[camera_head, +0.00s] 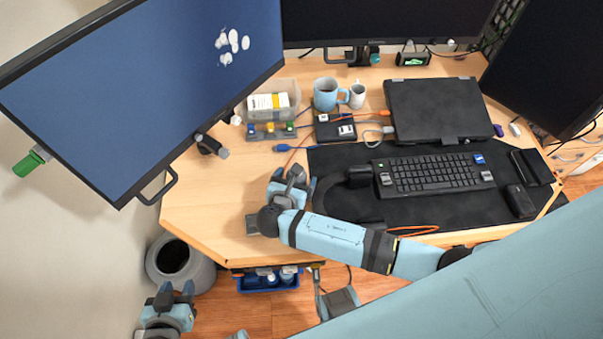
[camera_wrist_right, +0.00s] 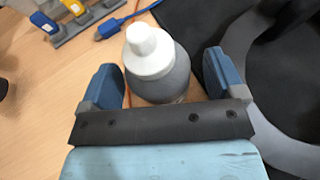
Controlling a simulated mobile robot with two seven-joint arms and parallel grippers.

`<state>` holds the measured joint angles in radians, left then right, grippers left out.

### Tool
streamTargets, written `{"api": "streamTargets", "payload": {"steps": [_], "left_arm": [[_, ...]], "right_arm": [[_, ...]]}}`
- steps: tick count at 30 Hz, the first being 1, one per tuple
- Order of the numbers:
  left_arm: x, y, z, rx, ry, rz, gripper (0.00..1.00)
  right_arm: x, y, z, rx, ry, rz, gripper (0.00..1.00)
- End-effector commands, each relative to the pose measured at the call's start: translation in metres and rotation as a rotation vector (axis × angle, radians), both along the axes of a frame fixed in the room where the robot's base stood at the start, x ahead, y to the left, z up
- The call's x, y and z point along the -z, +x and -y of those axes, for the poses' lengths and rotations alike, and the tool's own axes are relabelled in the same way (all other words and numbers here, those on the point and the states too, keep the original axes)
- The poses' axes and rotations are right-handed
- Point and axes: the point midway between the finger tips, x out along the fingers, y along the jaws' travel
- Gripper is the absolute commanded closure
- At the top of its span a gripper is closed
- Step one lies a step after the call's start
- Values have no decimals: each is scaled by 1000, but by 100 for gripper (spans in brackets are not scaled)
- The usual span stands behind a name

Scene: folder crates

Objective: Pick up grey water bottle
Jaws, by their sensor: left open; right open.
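The grey water bottle (camera_wrist_right: 176,82) stands on the desk in the right wrist view, with a white cap (camera_wrist_right: 148,50) on top. Its body is between the two blue fingers of my right gripper (camera_wrist_right: 163,75), with gaps on both sides. The lower part of the bottle is hidden by the gripper's dark edge. In the head view my right gripper (camera_head: 294,180) is low over the desk, left of the keyboard, and mostly covers the bottle. My left gripper (camera_head: 177,290) is open and empty at the lower left, beyond the desk edge.
A black desk mat (camera_head: 450,212) with headphones (camera_head: 330,188) and a keyboard (camera_head: 435,174) lies to the right. A mug (camera_head: 326,94), a clear box (camera_head: 292,88) and a laptop (camera_head: 433,108) stand behind. A large monitor (camera_head: 130,95) overhangs the left. Bare desk lies left of the gripper.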

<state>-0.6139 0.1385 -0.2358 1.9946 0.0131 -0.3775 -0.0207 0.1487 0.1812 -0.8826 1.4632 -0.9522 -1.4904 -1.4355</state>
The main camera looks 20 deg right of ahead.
Motion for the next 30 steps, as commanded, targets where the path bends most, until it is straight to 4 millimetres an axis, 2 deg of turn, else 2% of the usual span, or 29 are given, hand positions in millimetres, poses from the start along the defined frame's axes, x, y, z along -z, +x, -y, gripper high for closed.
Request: {"api": "streamTargets", "payload": {"steps": [13,14,21,22,30], "left_arm": [[4,0,-1,0,1,0,57],[4,0,-1,0,1,0,57],[5,0,-1,0,2,0,57],[5,0,-1,0,2,0,57],[5,0,-1,0,2,-3,57]], "right_arm": [[2,-3,-4,0,-1,-1,12],[2,-3,-4,0,-1,-1,17],[2,-3,-4,0,-1,-1,72],[2,-3,-4,0,0,0,74],[0,-3,-4,0,-1,1,74]]}}
